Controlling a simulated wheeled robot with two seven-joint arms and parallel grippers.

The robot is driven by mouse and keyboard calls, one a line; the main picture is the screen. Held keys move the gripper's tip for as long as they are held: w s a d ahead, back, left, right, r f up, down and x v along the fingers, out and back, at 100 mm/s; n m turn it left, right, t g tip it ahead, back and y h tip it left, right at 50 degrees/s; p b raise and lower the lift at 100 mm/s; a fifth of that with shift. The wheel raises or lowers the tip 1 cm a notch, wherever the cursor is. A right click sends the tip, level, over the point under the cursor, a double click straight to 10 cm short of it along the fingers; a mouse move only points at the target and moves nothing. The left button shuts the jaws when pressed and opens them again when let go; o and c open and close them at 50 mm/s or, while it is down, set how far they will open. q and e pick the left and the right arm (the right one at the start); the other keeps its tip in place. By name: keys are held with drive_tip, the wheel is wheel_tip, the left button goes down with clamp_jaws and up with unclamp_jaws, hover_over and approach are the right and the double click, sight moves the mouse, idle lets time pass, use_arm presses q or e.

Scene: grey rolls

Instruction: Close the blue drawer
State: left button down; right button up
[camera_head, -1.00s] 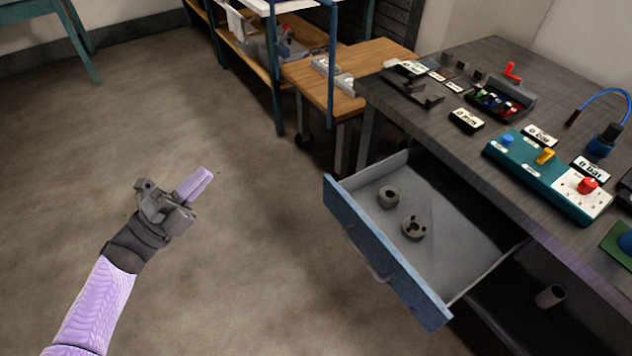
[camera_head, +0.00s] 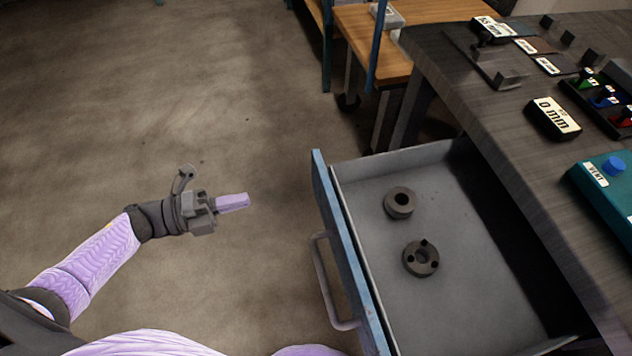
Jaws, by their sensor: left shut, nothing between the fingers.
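The blue drawer (camera_head: 344,255) stands pulled out from under the dark workbench on the right. Its blue front faces left and carries a pale bar handle (camera_head: 327,285). Two grey ring-shaped parts lie on its grey floor: a plain roll (camera_head: 400,202) and a flanged one with holes (camera_head: 421,258). My left gripper (camera_head: 234,202) is shut and empty, with its lilac fingers pointing right toward the drawer front. It is apart from the drawer, with a gap of bare floor showing between them. My right gripper is not in view.
The dark workbench top (camera_head: 470,95) holds a black labelled block (camera_head: 553,118), a teal box (camera_head: 605,190) and small coloured parts. A wooden table (camera_head: 440,35) stands behind. The floor (camera_head: 120,110) to the left of the drawer is clear.

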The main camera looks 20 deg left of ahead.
sight(318, 183)
use_arm(q)
drive_tip(key=b+x, duration=0.1)
drive_tip(key=x, duration=1)
drive_tip(key=shift+w, duration=0.1)
drive_tip(key=shift+w+d, duration=0.2)
drive_tip(key=shift+d, duration=0.1)
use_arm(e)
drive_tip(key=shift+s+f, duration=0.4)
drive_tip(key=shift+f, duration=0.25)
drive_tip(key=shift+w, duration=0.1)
